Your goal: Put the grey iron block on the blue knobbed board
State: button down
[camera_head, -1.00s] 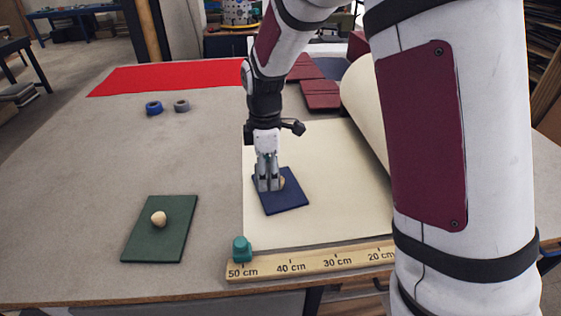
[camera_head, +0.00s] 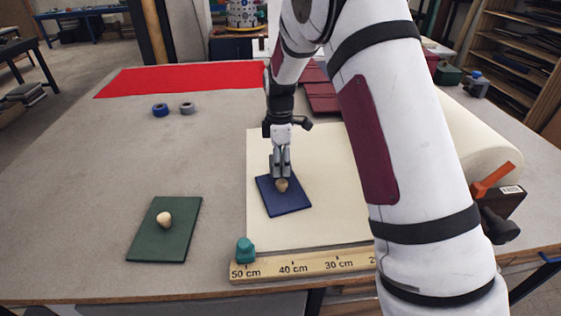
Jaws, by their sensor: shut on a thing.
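The blue board (camera_head: 285,204) lies on the cream sheet, with a pale wooden knob (camera_head: 282,185) standing on it. My gripper (camera_head: 281,175) points down at the far edge of the board, just behind the knob in this view. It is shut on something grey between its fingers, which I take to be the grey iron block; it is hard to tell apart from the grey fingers. I cannot tell whether the fingertips touch the board.
A green board (camera_head: 165,240) with a similar knob lies at front left. A wooden ruler (camera_head: 300,265) with a teal piece (camera_head: 245,250) lies along the front. Blue (camera_head: 160,110) and grey (camera_head: 187,108) rings sit at back left. A cream roll (camera_head: 470,135) lies at right.

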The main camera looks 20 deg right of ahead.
jog(key=shift+f, duration=0.15)
jog(key=shift+w+f, duration=0.1)
jog(key=shift+f, duration=0.15)
jog(key=shift+f, duration=0.2)
jog(key=shift+f, duration=0.25)
jog(key=c, duration=0.7)
grip_release()
jog(key=shift+s+f, duration=0.2)
jog(key=shift+r, duration=0.15)
